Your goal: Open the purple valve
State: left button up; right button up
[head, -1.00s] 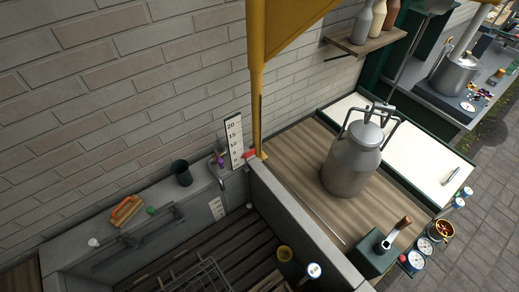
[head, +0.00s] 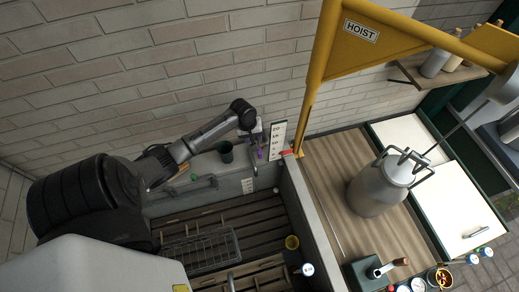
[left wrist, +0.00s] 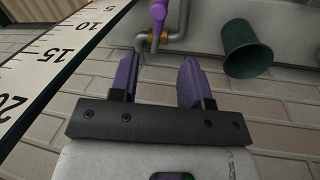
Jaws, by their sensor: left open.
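The purple valve (left wrist: 158,14) shows at the top of the left wrist view, a purple handle on a pipe with brass fittings. In the head view the purple valve (head: 260,154) is a small purple spot by the wall, left of the ruler board, partly crowded by my gripper. My left gripper (left wrist: 159,62) has two purple fingers spread apart, with nothing between them. The valve lies beyond the fingertips, roughly in line with the gap, and looks apart from them. In the head view my left gripper (head: 257,132) is just above the valve. My right gripper is not in view.
A dark green cup (left wrist: 248,48) stands beside the valve on the ledge. The ruler board (head: 277,139) is close on the other side. The yellow hoist post (head: 307,110) rises to the right. A trough with a wire basket (head: 200,250) lies below. A metal churn (head: 378,188) stands on the wooden top.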

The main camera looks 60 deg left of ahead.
aim_at(259, 152)
pick_arm(q)
jog(key=f, duration=0.4)
jog(key=w+f, duration=0.1)
jog(key=f, duration=0.3)
jog(key=w+d+f, duration=0.1)
jog(key=f, duration=0.2)
jog(key=shift+d+f+b, duration=0.1)
jog(key=shift+f+b, duration=0.2)
jog(key=shift+f, duration=0.1)
jog(key=shift+c, duration=0.2)
grip_shut()
